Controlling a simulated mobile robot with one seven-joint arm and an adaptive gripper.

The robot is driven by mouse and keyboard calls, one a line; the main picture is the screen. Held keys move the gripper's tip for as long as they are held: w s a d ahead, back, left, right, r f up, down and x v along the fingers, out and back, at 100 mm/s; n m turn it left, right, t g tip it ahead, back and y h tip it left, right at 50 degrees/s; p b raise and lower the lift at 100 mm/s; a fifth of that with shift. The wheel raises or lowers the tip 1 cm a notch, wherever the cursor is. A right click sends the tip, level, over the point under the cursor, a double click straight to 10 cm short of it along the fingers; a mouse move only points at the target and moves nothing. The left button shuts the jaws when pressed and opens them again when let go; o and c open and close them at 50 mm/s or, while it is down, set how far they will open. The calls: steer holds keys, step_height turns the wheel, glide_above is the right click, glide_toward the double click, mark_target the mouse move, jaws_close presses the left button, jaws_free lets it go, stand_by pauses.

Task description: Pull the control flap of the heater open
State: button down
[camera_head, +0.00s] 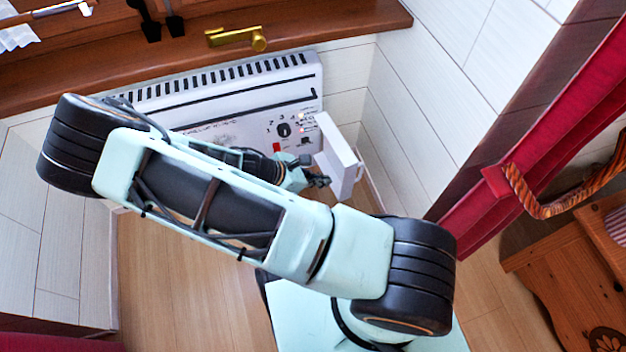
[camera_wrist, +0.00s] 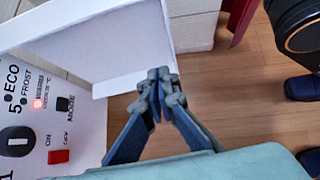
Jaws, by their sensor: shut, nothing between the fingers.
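The white heater (camera_head: 215,88) is on the wall under the wooden sill. Its control flap (camera_head: 338,155) stands swung out from the panel at the heater's right end, so the controls show. In the wrist view the flap (camera_wrist: 120,45) is a white panel with a raised rim, its inner face toward the camera. The black dial (camera_head: 284,130) and red switch (camera_wrist: 59,156) are uncovered. My gripper (camera_head: 320,181) is shut and empty, at the flap's inner side. In the wrist view its fingertips (camera_wrist: 160,80) overlap the flap's edge; I cannot tell whether they touch.
The wooden sill (camera_head: 340,22) with a brass handle (camera_head: 235,38) runs above the heater. A white panelled wall (camera_head: 435,100) is close on the right. A red curtain (camera_head: 540,130) with an orange rope and wooden furniture (camera_head: 570,270) stand farther right. The wood floor (camera_head: 165,270) below is clear.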

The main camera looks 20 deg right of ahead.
mark_target(351, 171)
steer(key=shift+w+d+f+b, duration=0.15)
steer(key=shift+d+f+b, duration=0.15)
steer(key=shift+d, duration=0.65)
steer(key=shift+w+d+f+b, duration=0.25)
steer(key=shift+d+b, duration=0.1)
steer(key=shift+d, duration=0.65)
steer(key=shift+w+d+f+b, duration=0.1)
steer(key=shift+d+f+b, duration=0.2)
steer(key=shift+d, duration=0.65)
steer(key=shift+d+r, duration=0.1)
steer(key=shift+d, duration=0.15)
steer(key=d+p, duration=0.2)
steer(key=d, duration=0.1)
steer(key=shift+w+d, duration=0.2)
steer(key=shift+d, duration=0.15)
